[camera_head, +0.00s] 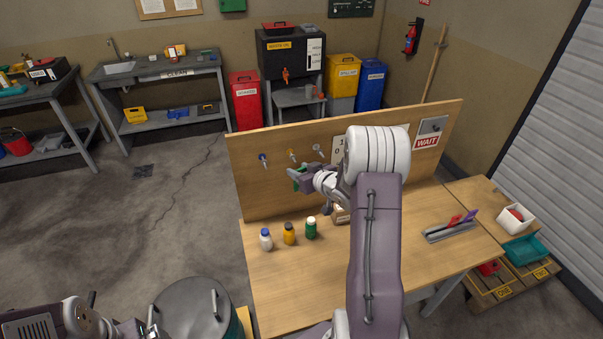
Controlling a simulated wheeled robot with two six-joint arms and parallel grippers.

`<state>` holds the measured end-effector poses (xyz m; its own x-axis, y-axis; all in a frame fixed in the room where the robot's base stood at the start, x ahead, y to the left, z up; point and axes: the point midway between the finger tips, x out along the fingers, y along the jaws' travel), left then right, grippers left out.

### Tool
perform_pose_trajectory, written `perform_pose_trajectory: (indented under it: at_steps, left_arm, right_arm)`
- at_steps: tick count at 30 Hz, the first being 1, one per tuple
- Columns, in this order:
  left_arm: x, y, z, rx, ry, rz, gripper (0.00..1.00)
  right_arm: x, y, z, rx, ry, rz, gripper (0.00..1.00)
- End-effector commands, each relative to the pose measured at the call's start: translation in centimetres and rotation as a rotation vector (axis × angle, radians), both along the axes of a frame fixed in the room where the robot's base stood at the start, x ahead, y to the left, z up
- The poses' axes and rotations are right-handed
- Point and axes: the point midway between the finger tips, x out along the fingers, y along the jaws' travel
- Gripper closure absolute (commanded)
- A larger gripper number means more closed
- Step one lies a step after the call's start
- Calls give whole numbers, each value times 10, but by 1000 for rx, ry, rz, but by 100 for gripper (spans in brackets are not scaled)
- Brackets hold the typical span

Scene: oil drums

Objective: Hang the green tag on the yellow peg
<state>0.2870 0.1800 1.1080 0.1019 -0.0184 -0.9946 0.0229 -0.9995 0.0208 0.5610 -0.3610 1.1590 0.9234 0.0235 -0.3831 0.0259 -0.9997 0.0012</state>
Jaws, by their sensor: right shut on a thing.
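The pegboard on the wooden bench carries a blue peg (263,158), a yellow peg (291,154) and a pale peg (317,149). My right gripper (298,180) is shut on the green tag (296,186), of which only a small part shows beside the jaws. The gripper and tag are in front of the board, just below the yellow peg in the picture. I cannot tell how far they are from the board. The yellow peg looks bare. My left gripper (148,322) is low at the left edge of the bench area, and its jaw opening is unclear.
White, orange and green bottles (311,229) stand on the bench top (300,285). A grey holder (448,231) with red and purple items lies at the right. My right arm hides part of the board. A drum (188,310) stands at lower left.

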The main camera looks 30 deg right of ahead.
Motion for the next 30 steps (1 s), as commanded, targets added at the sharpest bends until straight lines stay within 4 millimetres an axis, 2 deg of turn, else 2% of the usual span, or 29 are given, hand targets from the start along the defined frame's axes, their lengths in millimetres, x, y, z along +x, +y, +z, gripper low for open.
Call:
perform_pose_trajectory:
  at_steps: [21, 30]
  left_arm:
    - [0, 0, 6, 0, 0, 0, 0]
    - [0, 0, 9, 0, 0, 0, 0]
  right_arm:
    - [52, -13, -4, 0, -1, -1, 98]
    - [65, -16, -6, 0, 0, 0, 98]
